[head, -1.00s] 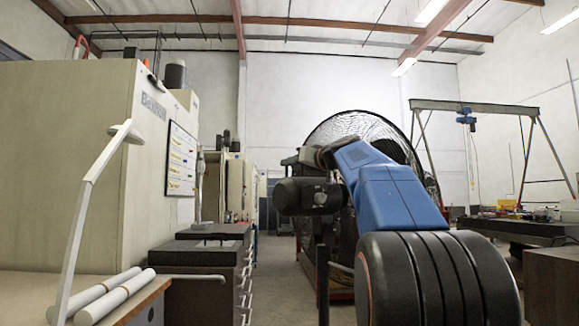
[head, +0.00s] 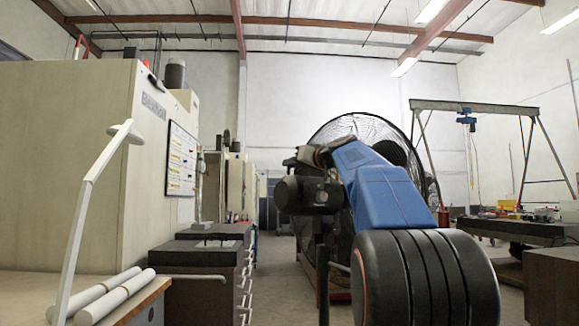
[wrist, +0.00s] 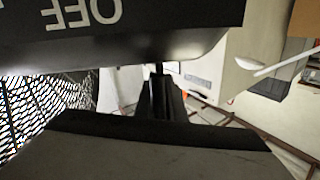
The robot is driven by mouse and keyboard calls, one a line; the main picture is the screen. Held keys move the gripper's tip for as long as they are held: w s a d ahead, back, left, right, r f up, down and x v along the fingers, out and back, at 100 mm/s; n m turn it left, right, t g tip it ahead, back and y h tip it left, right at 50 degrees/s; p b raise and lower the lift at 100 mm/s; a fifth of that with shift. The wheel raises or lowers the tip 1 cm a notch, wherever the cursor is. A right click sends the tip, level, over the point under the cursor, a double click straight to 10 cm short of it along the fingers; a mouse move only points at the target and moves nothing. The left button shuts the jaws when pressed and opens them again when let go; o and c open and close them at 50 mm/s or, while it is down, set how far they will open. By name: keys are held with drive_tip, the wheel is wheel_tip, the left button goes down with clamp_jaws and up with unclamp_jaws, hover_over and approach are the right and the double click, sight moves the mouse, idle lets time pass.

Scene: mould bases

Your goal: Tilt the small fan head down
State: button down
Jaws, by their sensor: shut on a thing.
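The fan has a large round wire cage (head: 350,125) and stands upright behind my arm in the head view. Its wire mesh (wrist: 40,110) fills the left of the wrist view. A dark housing (wrist: 150,38) with upside-down OFF lettering hangs across the top of the wrist view. My gripper (wrist: 160,92) is dark and narrow, in the middle of the wrist view, right under the housing. It is shut on a part of the fan head at the housing's lower edge; the exact contact is hard to see. In the head view my arm and wrist hide the gripper.
A beige machine (head: 70,160) and dark drawer cabinets (head: 195,260) stand on the left. White rolls (head: 115,295) lie on a bench at the front left. A gantry frame (head: 475,107) and a dark worktable (head: 520,230) are on the right. A floor aisle runs left of the fan.

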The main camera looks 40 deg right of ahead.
drive_tip(key=d+m, duration=0.1)
drive_tip(key=d, duration=0.1)
drive_tip(key=d+r+m, duration=0.1)
drive_tip(key=d, duration=0.1)
drive_tip(key=d+r+m, duration=0.1)
drive_tip(key=d, duration=0.1)
drive_tip(key=shift+d+r, duration=0.25)
drive_tip(key=shift+d, duration=0.15)
drive_tip(key=c, duration=1.8)
unclamp_jaws()
drive_tip(key=shift+c, duration=0.2)
drive_tip(key=shift+s, duration=0.1)
drive_tip(key=s, duration=1.7)
drive_tip(key=shift+s, duration=0.1)
